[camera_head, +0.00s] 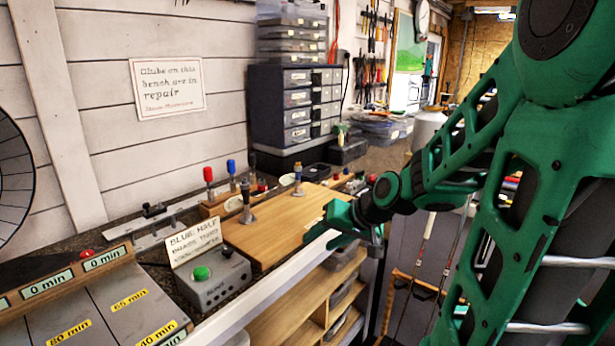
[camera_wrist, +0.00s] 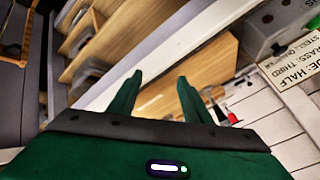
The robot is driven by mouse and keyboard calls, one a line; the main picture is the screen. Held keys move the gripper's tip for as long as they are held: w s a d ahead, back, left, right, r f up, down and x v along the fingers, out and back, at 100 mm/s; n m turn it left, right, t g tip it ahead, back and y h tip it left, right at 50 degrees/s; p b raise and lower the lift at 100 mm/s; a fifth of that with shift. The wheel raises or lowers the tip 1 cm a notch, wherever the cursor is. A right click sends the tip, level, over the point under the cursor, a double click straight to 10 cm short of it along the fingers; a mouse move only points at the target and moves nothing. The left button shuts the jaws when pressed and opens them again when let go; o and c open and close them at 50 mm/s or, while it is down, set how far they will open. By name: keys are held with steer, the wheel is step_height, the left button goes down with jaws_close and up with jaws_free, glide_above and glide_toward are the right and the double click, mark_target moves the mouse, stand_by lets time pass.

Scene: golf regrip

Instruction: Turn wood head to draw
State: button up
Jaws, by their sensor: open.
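My gripper (camera_head: 335,228) is at the front edge of the bench, just right of the wooden board (camera_head: 268,240). In the wrist view its two green fingers (camera_wrist: 157,92) stand apart with nothing between them. I cannot make out a wood head in either view.
A tray with minute labels (camera_head: 115,300) fills the front left. Red- and blue-handled tools (camera_head: 208,174) stand in a wooden rack behind. A drawer cabinet (camera_head: 292,108) stands at the back. Open shelves (camera_head: 300,303) lie below the bench's white front edge. The board's middle is clear.

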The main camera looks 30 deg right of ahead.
mark_target(310, 173)
steer(key=w+r+m+t, duration=0.1)
steer(key=w, duration=0.2)
steer(key=w+r+m+t, duration=0.1)
steer(key=w+r+t, duration=0.1)
steer(key=w, duration=0.1)
steer(key=w+d+r+m+t+y, duration=0.1)
steer(key=w+t, duration=0.1)
steer(key=w, duration=0.1)
steer(key=shift+w+r, duration=0.35)
steer(key=w+d+m+t, duration=0.1)
steer(key=m, duration=0.1)
steer(key=w+d+r+m+t, duration=0.1)
steer(key=w+d, duration=0.1)
steer(key=shift+d+m, duration=0.2)
steer(key=shift+m, duration=0.2)
steer(key=d+m+t+h, duration=0.1)
steer(key=d+m, duration=0.1)
steer(key=w+d+m+h, duration=0.1)
steer(key=d+m, duration=0.1)
steer(key=w+d+m+t+h, duration=0.1)
steer(key=d+m+h, duration=0.1)
steer(key=d, duration=0.1)
steer(key=shift+d+r+t, duration=0.1)
steer(key=shift+r+t, duration=0.2)
steer(key=w, duration=1)
steer(key=shift+w+d, duration=0.25)
steer(key=shift+d, duration=0.05)
steer(key=shift+a, duration=0.1)
jaws_close()
